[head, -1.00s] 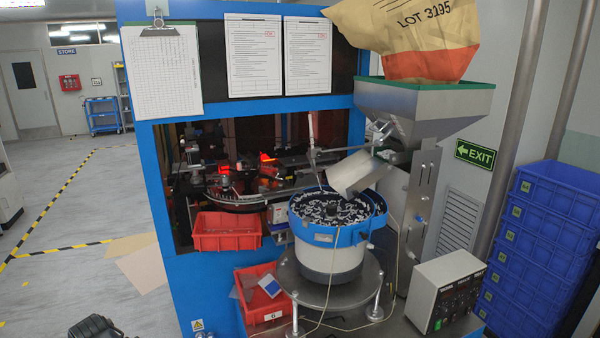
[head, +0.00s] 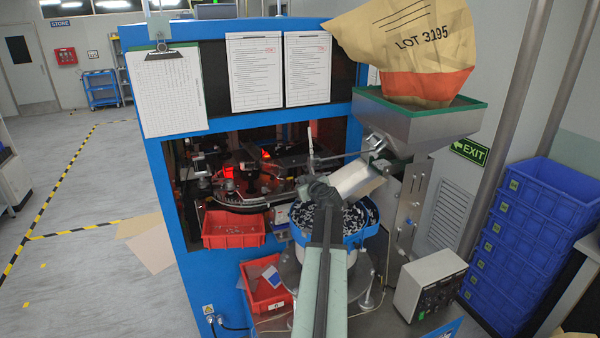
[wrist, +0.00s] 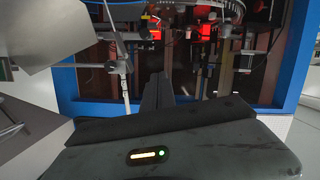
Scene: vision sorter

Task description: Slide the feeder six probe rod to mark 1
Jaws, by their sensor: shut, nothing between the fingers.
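A thin upright pale rod (head: 311,140), which looks like the probe rod, stands behind the feeder bowl (head: 352,238) beside a thin horizontal arm. In the wrist view the rod (wrist: 124,80) stands left of my gripper (wrist: 157,82), with a clamp near its top. My gripper (head: 320,187) is shut and empty, above the bowl and below the rod in the head view; it looks apart from the rod. The marks on the rod are too small to read. My arm hides part of the bowl and its stand.
Red bins (head: 233,229) sit at the left of the bowl. A control box (head: 428,283) and stacked blue crates (head: 535,235) are at the right.

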